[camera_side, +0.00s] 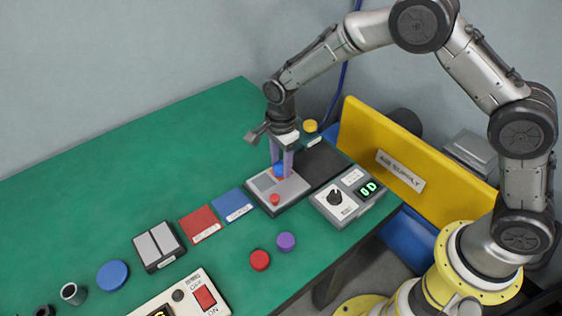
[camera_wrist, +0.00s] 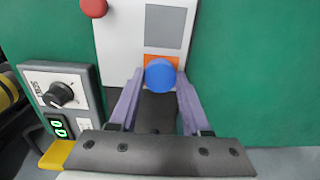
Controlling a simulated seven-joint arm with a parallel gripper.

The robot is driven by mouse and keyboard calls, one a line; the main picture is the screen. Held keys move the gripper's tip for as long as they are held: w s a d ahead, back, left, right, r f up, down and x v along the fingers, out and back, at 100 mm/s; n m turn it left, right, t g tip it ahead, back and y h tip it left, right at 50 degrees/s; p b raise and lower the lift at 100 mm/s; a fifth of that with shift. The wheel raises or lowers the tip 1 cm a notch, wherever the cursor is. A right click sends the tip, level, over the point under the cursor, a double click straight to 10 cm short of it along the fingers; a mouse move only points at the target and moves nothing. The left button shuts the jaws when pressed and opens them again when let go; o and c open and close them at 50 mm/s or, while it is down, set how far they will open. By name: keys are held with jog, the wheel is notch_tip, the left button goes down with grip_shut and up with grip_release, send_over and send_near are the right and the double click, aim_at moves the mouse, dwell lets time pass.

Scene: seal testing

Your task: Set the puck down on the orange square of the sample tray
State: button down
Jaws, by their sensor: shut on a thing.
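My gripper (camera_side: 281,172) is shut on the blue puck (camera_side: 279,169), which sits between its two purple fingers. The puck also shows between the fingertips in the wrist view (camera_wrist: 160,75). The sample tray (camera_side: 262,205) is a light grey plate under the gripper. It bears a grey square (camera_wrist: 165,27) and an orange square (camera_wrist: 148,58). In the wrist view the puck covers much of the orange square. I cannot tell whether the puck touches the tray.
A red knob (camera_side: 275,198) rises from the tray's near corner. A control box with a dial (camera_side: 336,196) stands to the right, before a yellow panel (camera_side: 365,150). Red (camera_side: 199,224) and blue (camera_side: 234,204) pads lie left. Loose red (camera_side: 260,260) and purple (camera_side: 286,241) pucks lie in front.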

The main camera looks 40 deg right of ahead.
aim_at(281, 166)
jog(key=shift+f, duration=0.1)
jog(key=shift+c, duration=1.8)
grip_release()
notch_tip(281, 166, up, 12)
jog(key=shift+r, duration=0.2)
jog(key=s+d+r+n+t, duration=0.3)
jog(key=s+d+r+n, duration=0.55)
jog(key=s+r, duration=0.35)
jog(key=s+d+n+t, duration=0.1)
jog(key=s+n, duration=0.2)
jog(key=s, duration=0.2)
jog(key=s+d+n, duration=0.2)
jog(key=s+n, duration=0.1)
jog(key=s, duration=0.3)
jog(key=s+d+f+n+t, duration=0.1)
jog(key=s+d+n, duration=0.1)
jog(key=s, duration=0.4)
jog(key=shift+d+n+t, duration=0.25)
jog(key=shift+n+t, duration=0.05)
jog(key=shift+n, duration=0.45)
